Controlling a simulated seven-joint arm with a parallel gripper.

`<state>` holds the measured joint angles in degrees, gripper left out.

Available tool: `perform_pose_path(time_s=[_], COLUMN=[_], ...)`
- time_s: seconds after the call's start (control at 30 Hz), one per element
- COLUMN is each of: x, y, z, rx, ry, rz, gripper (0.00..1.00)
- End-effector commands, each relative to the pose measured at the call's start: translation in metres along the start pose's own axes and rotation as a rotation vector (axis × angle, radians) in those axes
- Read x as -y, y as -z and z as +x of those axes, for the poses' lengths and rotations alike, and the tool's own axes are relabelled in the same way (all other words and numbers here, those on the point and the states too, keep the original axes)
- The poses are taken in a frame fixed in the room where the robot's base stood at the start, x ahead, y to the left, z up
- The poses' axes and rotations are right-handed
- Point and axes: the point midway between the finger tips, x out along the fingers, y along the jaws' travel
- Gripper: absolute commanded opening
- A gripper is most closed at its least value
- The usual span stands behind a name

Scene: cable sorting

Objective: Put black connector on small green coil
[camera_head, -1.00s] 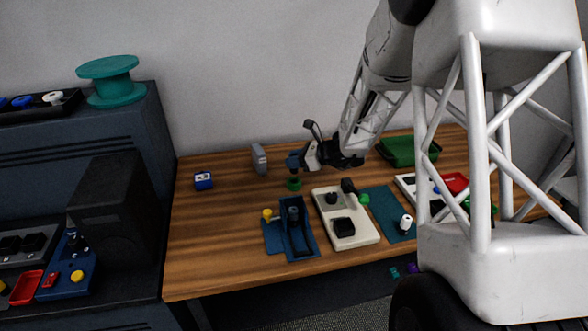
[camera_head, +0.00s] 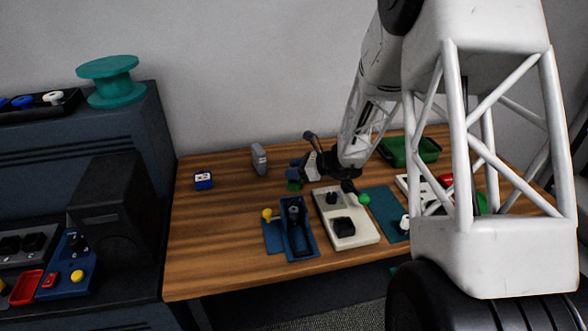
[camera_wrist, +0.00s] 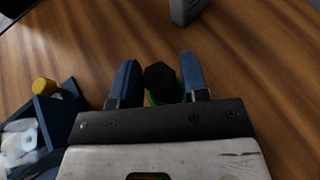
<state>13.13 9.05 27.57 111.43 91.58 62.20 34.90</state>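The black connector (camera_wrist: 160,80) is between the two blue fingers of my gripper (camera_wrist: 160,75) in the wrist view. The small green coil (camera_head: 293,186) is on the wooden table directly below my gripper in the head view. Parts of the green coil (camera_wrist: 151,99) show under and beside the connector in the wrist view. The fingers and connector hide most of the coil, so I cannot tell whether the connector touches it.
A grey block (camera_head: 259,158) stands behind the gripper, and a blue box (camera_head: 203,181) lies to the left. A blue holder (camera_head: 299,243) and a white tray (camera_head: 359,237) with black parts are in front. A green bin (camera_head: 424,153) is at the right. The table's left part is mostly clear.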

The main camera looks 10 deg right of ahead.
Motion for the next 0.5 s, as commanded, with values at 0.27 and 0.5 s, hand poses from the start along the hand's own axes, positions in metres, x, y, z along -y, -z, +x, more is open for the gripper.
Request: perform_pose_path(time_s=[0.27, 0.5], x=[0.0, 0.0001], y=[-0.0001, -0.0032], z=[0.0, -0.0018], rx=[0.0, 0.0], ry=[0.0, 0.0], rz=[0.0, -0.001], gripper=[0.55, 0.55])
